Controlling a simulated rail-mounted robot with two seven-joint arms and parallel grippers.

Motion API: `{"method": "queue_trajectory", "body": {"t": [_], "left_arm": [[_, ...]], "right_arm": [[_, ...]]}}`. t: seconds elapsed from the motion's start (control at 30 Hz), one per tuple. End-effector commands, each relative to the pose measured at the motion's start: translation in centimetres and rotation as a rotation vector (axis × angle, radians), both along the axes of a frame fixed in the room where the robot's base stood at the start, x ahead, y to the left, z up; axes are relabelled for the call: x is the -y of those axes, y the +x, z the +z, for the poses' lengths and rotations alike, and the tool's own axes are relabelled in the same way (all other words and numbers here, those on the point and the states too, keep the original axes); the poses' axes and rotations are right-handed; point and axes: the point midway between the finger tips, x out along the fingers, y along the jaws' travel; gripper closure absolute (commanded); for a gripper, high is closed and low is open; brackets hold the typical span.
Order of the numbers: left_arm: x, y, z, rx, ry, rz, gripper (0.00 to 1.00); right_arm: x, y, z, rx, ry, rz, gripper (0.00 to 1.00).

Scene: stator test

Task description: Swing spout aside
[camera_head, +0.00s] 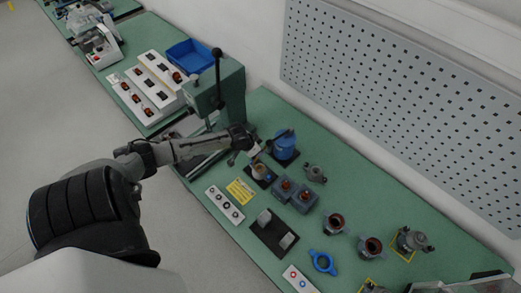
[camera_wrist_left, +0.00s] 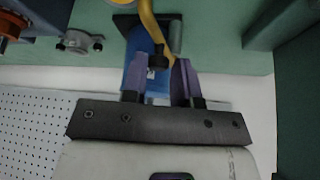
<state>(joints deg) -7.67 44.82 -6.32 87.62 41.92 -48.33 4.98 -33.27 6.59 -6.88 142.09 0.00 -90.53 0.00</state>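The blue dispenser (camera_head: 285,144) stands upright on a dark base at the back of the bench; it also shows behind my fingers in the left wrist view (camera_wrist_left: 136,50). Its yellow spout (camera_wrist_left: 150,22) curves down to a dark tip in the left wrist view. My left gripper (camera_head: 254,152) is beside the dispenser, on its left in the head view. Its two purple-grey fingers (camera_wrist_left: 159,72) are apart, with the spout's dark tip between their ends. I see no clear contact. A small cup-like part (camera_head: 260,171) on a dark base sits just below the gripper. My right gripper is not in view.
A green press (camera_head: 216,90) stands left of the gripper. Blue-grey blocks with copper parts (camera_head: 293,195), a grey fixture (camera_head: 315,173) and a yellow card (camera_head: 240,191) lie close by. A pegboard (camera_head: 400,95) lines the wall behind. Some green bench top is clear along the back.

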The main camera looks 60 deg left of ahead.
Motion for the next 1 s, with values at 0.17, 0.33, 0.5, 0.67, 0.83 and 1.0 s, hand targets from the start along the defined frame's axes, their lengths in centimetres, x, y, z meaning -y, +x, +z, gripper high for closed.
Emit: {"method": "queue_trajectory", "body": {"t": [0.17,0.33,0.5,0.67,0.83,1.0], "left_arm": [[-0.6,-0.2,0.0,0.001,0.0,0.001,0.73],[-1.6,-0.4,0.0,0.0,0.0,0.001,0.73],[-2.3,-0.6,0.0,0.002,0.0,0.001,0.73],[-2.9,-0.6,0.0,0.001,0.002,0.001,0.73],[-4.0,-0.5,0.0,0.001,0.002,0.001,0.73],[-4.6,-0.5,0.0,0.001,0.0,0.001,0.73]], "right_arm": [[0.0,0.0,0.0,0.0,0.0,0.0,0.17],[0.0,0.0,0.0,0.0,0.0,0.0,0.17],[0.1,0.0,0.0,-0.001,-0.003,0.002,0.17],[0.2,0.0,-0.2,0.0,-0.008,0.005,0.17],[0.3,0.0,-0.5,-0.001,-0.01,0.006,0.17],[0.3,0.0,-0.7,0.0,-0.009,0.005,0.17]]}}
